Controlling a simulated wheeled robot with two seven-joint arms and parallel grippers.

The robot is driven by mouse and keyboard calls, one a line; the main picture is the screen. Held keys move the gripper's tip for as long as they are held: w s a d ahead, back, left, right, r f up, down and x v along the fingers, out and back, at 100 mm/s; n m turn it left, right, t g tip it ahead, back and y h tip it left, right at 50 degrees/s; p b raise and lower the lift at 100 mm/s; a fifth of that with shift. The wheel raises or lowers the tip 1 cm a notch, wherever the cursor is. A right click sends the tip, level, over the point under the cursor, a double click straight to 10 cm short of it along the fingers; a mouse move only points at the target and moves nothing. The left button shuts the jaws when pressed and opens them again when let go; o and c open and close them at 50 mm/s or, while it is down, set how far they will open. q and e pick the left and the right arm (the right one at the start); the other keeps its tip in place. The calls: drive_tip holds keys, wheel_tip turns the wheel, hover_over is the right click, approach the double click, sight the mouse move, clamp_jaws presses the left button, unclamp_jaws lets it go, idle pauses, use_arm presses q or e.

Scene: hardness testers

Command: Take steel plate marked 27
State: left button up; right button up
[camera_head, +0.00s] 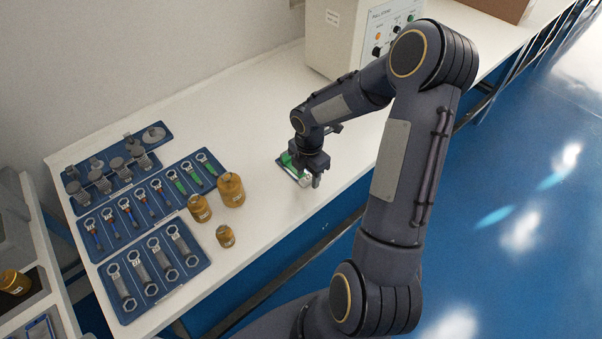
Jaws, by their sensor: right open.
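My right gripper (306,176) points down over the table, just above a small dark blue tray (284,166) with something green and pale in it. The gripper is open. Its fingers and wrist hide part of the tray, and I cannot tell whether they touch what lies there. No mark 27 can be read in this view, so I cannot tell which piece is the steel plate. My left gripper is not in view.
Blue trays of wrenches (112,287) and grey round pieces (118,162) lie at the left. Several brass weights (231,190) stand beside them. A pale instrument box (334,38) with knobs stands behind my right arm. White table (250,125) is clear between.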

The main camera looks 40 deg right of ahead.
clamp_jaws()
drive_tip(key=shift+r, duration=0.15)
idle(0.4)
